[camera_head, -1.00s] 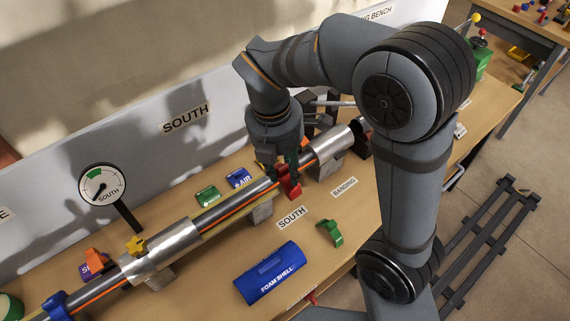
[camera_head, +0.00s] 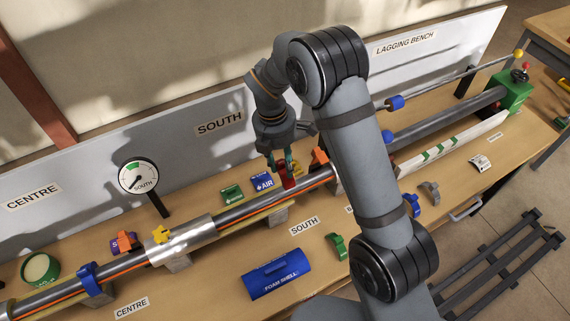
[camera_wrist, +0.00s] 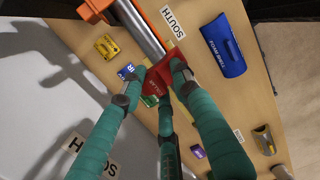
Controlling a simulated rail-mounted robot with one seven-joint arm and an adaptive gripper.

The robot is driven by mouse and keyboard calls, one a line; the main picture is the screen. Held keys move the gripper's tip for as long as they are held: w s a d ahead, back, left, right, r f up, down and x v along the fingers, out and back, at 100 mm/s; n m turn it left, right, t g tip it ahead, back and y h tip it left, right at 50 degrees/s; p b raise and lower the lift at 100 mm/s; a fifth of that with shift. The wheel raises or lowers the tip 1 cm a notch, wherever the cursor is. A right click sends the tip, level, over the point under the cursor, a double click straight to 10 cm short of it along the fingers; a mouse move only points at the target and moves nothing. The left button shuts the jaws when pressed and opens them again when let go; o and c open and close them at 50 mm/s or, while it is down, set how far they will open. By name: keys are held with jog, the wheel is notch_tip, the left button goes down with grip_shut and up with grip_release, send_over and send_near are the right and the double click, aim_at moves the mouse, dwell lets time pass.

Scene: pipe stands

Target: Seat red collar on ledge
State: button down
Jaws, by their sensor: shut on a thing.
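The red collar (camera_head: 287,177) is held between the fingers of my gripper (camera_head: 281,163), at the grey pipe (camera_head: 245,211) with its orange stripe, behind the front SOUTH label. I cannot tell whether the collar touches the pipe. The fingers and collar hide part of the pipe there. I cannot make out for sure which part is the ledge.
An orange clip (camera_head: 319,157) sits on the pipe just right of the collar. Green (camera_head: 232,192) and blue AIR (camera_head: 262,182) blocks lie behind the pipe. A blue foam shell (camera_head: 274,274) and a green clip (camera_head: 337,246) lie in front. A gauge (camera_head: 138,177) stands at left.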

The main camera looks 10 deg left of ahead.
jog(key=shift+w+d, duration=0.1)
jog(key=shift+s+r+p, duration=0.15)
jog(key=shift+s+p, duration=0.05)
jog(key=shift+p, duration=0.15)
notch_tip(320, 180, down, 10)
jog(key=b, duration=0.7)
jog(key=shift+w+r, duration=0.1)
jog(key=shift+r, duration=0.15)
jog(key=shift+f, duration=0.4)
jog(key=c, duration=1.2)
grip_release()
jog(key=r, duration=0.4)
jog(key=a+r, duration=0.1)
jog(key=r, duration=0.7)
jog(key=shift+s+a, duration=0.2)
jog(key=shift+a, duration=0.05)
